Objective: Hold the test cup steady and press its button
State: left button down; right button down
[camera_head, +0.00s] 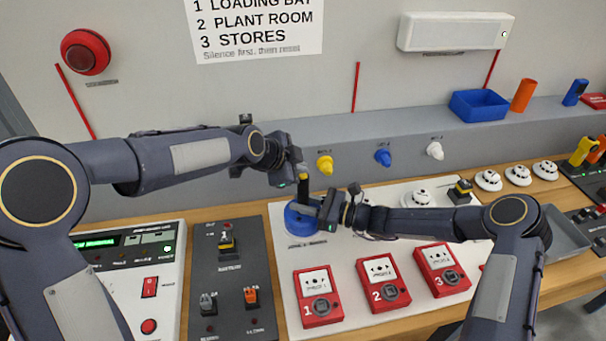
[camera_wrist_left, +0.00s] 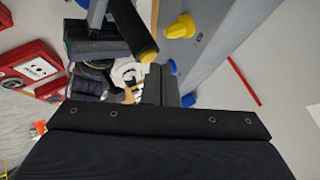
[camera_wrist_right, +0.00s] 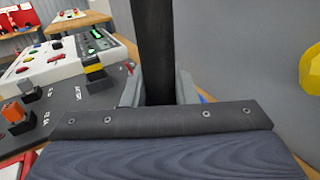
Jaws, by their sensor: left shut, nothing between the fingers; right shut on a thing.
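The test cup appears as a dark upright post with a yellow top (camera_head: 303,178), rising over a round blue base (camera_head: 291,221) on the white board. Its yellow end also shows in the left wrist view (camera_wrist_left: 148,57). My right gripper (camera_head: 322,211) is shut on the dark post, which stands between its fingers in the right wrist view (camera_wrist_right: 155,50). My left gripper (camera_head: 302,176) is shut and empty, close above the yellow top; I cannot tell whether they touch. The lower part of the post is partly hidden by my right gripper.
Red call points numbered 1 (camera_head: 319,297), 2 (camera_head: 384,283) and 3 (camera_head: 442,270) lie in front. A control panel (camera_head: 135,262) and dark switch plate (camera_head: 228,287) are at left. Yellow (camera_head: 325,166), blue (camera_head: 383,157) and white (camera_head: 434,150) wall fittings are behind.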

pick_arm(q)
jog(key=shift+f, duration=0.5)
dwell(0.3)
dwell(0.4)
jog(key=shift+r, duration=0.9)
jog(key=shift+r, duration=2.5)
pick_arm(e)
jog(key=c, duration=1.1)
grip_release()
